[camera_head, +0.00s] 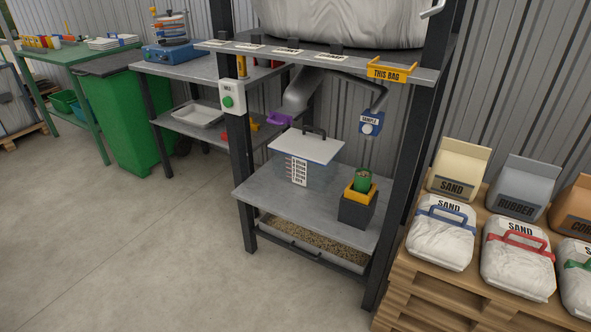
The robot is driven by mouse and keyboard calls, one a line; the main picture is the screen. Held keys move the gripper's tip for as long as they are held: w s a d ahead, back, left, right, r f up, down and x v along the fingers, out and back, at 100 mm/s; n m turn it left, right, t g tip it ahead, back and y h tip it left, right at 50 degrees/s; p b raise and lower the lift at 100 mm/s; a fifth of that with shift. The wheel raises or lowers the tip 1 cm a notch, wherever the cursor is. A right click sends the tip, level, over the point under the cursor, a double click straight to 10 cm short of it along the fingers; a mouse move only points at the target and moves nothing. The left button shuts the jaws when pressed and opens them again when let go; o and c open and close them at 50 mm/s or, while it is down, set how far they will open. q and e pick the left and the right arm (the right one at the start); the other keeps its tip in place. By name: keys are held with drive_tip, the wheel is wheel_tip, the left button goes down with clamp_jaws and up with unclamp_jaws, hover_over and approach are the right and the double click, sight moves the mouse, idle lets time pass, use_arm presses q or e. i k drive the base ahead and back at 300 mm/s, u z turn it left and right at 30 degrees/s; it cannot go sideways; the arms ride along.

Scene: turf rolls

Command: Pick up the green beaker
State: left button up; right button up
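The green beaker (362,181) stands upright in a dark block with a yellow top (357,207). The block sits at the right front of the grey shelf (310,217) inside the dark metal stand. Only the upper part of the beaker shows; its lower part is hidden in the block. Neither of my grippers shows in the head view.
A clear box with a white lid (306,147) stands left of the block. Dark posts (401,170) flank the shelf. Bagged sand lies on a wooden pallet (440,283) at right. The floor (130,250) at left is clear.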

sight(363, 176)
drive_tip(key=u, duration=0.35)
drive_tip(key=i, duration=1.5)
drive_tip(key=z, duration=0.7)
